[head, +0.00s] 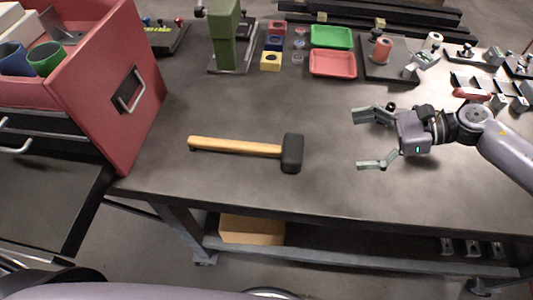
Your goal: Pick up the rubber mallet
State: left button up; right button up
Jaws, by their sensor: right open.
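The rubber mallet (240,148) lies flat on the dark workbench (215,190). It has a light wooden handle pointing left and a black head (292,153) at its right end. My right gripper (366,141) is open and empty to the right of the mallet head, with its fingers pointing left toward it. A clear gap separates the fingers and the head. My left gripper is out of view.
A red drawer cabinet (112,85) stands at the left, holding cups. A green press (226,35), small coloured blocks, a green tray (331,37) and a red tray (332,63) stand at the back. Metal fixtures (490,88) sit at the right. The bench around the mallet is clear.

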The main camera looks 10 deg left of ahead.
jog(key=p, duration=0.5)
send_near(284, 149)
jog(key=a+f, duration=0.1)
jog(key=w+a+f, duration=0.1)
jog(key=a, duration=0.1)
jog(key=shift+w+a+f, duration=0.1)
jog(key=shift+a+f, duration=0.15)
jog(key=shift+f, duration=0.1)
jog(key=shift+a+f, duration=0.3)
jog(key=shift+a, duration=0.15)
jog(key=shift+a+p, duration=0.3)
jog(key=shift+p, duration=0.2)
jog(key=p+x, duration=0.2)
jog(key=x, duration=0.1)
jog(key=shift+a, duration=0.25)
jog(key=shift+a+f, duration=0.4)
jog(key=shift+a, duration=0.05)
jog(key=shift+d, duration=0.1)
jog(key=shift+c, duration=0.6)
jog(key=c, duration=1.3)
jog(key=shift+c, duration=0.6)
